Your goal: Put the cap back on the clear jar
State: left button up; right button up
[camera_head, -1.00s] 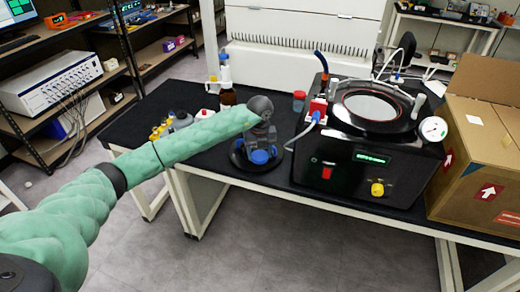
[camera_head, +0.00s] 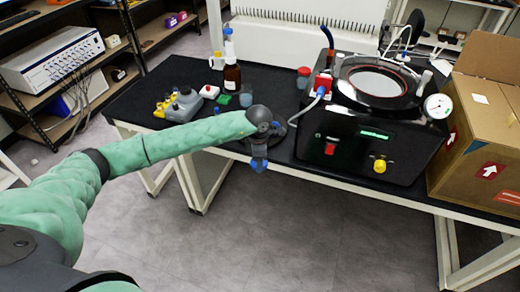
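A small clear jar (camera_head: 246,99) stands on the black bench, just behind my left wrist. It looks uncapped, but it is too small to be sure. My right gripper is not in view.
A black freeze dryer (camera_head: 345,150) stands to the right, with a cardboard box (camera_head: 480,140) beyond it. A round dark base is partly hidden behind my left wrist.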

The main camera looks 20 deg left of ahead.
pick_arm(q)
jog(key=s+f+m, duration=0.1)
jog(key=m, duration=0.2)
jog(key=s+f+m, duration=0.1)
jog(key=s+m, duration=0.1)
jog(key=m, duration=0.1)
jog(key=s+f+m, duration=0.1)
jog(key=s+m, duration=0.1)
jog(key=m, duration=0.1)
jog(key=shift+d, duration=0.25)
jog(key=s+f+m, duration=0.1)
jog(key=s+m, duration=0.1)
jog(key=m, duration=0.1)
jog(key=s+m, duration=0.2)
jog(key=m, duration=0.2)
jog(key=s+f+m, duration=0.1)
jog(key=s+m, duration=0.1)
jog(key=m, duration=0.1)
jog(key=shift+s+d+f+m, duration=0.1)
jog(key=shift+d+f+m, duration=0.2)
jog(key=shift+m, duration=0.1)
jog(key=shift+s+f+m, duration=0.15)
jog(key=shift+s+m, duration=0.25)
jog(key=shift+m, duration=0.3)
jog(key=shift+s+f+m, duration=0.15)
jog(key=shift+s+m, duration=0.25)
jog(key=shift+m, duration=0.3)
